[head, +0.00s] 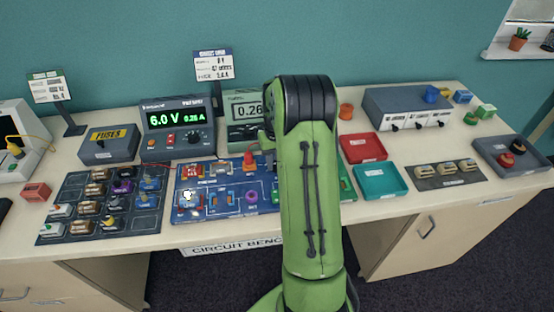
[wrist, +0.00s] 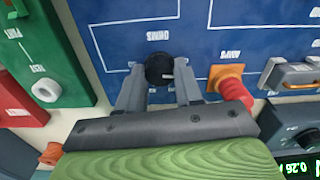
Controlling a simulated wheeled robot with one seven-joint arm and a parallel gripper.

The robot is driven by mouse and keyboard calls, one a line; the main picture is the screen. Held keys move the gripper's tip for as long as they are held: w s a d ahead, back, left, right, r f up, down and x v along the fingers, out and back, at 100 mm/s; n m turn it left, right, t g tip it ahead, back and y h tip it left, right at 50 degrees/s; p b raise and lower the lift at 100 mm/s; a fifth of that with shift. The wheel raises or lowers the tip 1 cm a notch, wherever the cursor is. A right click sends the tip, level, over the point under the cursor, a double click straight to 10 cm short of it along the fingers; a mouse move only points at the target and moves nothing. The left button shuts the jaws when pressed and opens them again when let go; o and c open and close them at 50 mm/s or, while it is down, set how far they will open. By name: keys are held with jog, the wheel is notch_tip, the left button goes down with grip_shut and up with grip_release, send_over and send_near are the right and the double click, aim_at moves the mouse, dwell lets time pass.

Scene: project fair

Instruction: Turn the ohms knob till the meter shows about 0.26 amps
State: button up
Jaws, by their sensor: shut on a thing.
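The ohms knob (wrist: 159,69) is a round black knob with a pale mark, on the blue circuit board (wrist: 205,22) under an upside-down OHMS label. My gripper (wrist: 159,78) is shut on it, one grey finger on each side. In the head view my green arm hides the knob and gripper. The meter (head: 248,112), behind the board, reads 0.26; my arm covers its right part. The power supply (head: 178,127) shows 6.0 V and a small green current figure that looks like 0.26 A.
An orange-red plug piece (wrist: 230,84) sits close beside my finger, by the AMPS label. A green board (wrist: 40,50) lies on the other side. In the head view, a dark parts tray (head: 155,224) stands left; red (head: 380,154) and teal (head: 381,196) trays stand right.

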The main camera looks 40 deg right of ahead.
jog(key=o, duration=1)
notch_tip(320, 180, up, 16)
jog(key=p, duration=0.3)
jog(key=shift+f, duration=0.1)
